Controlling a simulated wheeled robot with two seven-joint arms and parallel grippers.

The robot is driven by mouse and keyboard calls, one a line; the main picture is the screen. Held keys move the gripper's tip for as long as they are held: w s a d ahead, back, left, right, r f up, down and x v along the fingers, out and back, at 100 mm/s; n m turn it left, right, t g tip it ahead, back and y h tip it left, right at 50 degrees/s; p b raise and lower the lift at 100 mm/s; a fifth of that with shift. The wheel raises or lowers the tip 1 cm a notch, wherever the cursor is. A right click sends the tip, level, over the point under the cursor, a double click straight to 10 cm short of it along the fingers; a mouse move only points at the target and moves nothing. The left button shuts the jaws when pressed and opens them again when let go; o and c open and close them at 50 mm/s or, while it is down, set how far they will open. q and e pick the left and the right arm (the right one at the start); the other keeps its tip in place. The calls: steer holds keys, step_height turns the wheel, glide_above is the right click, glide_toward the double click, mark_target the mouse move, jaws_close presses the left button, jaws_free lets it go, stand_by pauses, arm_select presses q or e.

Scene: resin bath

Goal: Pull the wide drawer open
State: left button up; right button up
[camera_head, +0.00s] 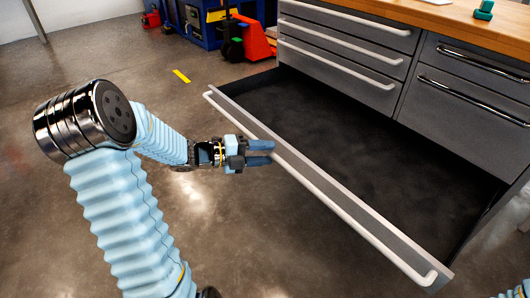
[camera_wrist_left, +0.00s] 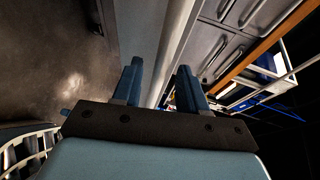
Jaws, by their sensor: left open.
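The wide drawer (camera_head: 330,206) at the bottom of the grey cabinet stands pulled far out in the head view, its dark inside empty. A long pale bar handle (camera_head: 345,213) runs along its front. My left gripper (camera_head: 270,152) is open beside the drawer front, toward the handle's far-left part. In the left wrist view its two blue fingers (camera_wrist_left: 159,88) point at the handle bar (camera_wrist_left: 178,48), which passes between them in the picture. Whether they touch the bar I cannot tell. My right gripper is not in view.
Shut narrower drawers (camera_head: 345,48) with pale handles sit above the open one, and drawers with shiny handles (camera_head: 475,95) are at right. A wooden worktop (camera_head: 470,22) tops the cabinet. A red pallet jack (camera_head: 252,42) stands at the back. Concrete floor in front is clear.

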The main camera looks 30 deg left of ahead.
arm_select(q)
steer(key=p+v, duration=0.1)
steer(key=v, duration=1.2)
steer(key=shift+p, duration=0.3)
steer(key=shift+r, duration=0.1)
